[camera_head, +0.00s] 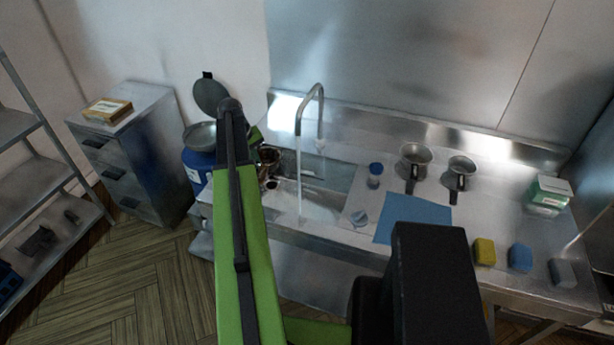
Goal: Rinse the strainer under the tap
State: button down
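The tap (311,112) arches over the sink, and a thin stream of water falls from its spout into the basin (330,180). A small round metal item (269,157) with a brownish inside is at the basin's left end, beside my arm; it may be the strainer, but it is partly hidden. My gripper (256,138) is mostly hidden behind my green and black arm near this item. I cannot tell whether its fingers are open or closed on it.
Two metal pans (416,155) (461,165) stand right of the sink. A blue drum (194,168) stands left of the sink, near a drawer cabinet (150,160).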

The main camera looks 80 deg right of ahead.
jog(key=s+a+r+m+p, duration=0.15)
jog(key=s+a, duration=0.25)
jog(key=s, duration=0.6)
jog(key=s+a+r+m+p, duration=0.15)
jog(key=s+a, duration=0.25)
jog(key=s, duration=0.7)
jog(key=w+d+f+b, duration=0.3)
jog(key=w+d, duration=0.6)
jog(key=w, duration=0.2)
jog(key=shift+d+y, duration=0.15)
jog(key=shift+y, duration=0.15)
jog(key=shift+s+d, duration=0.35)
jog(key=shift+d, duration=0.15)
jog(key=shift+a, duration=0.1)
jog(key=shift+w+a, duration=0.35)
jog(key=shift+a, duration=0.05)
jog(key=shift+d, duration=0.1)
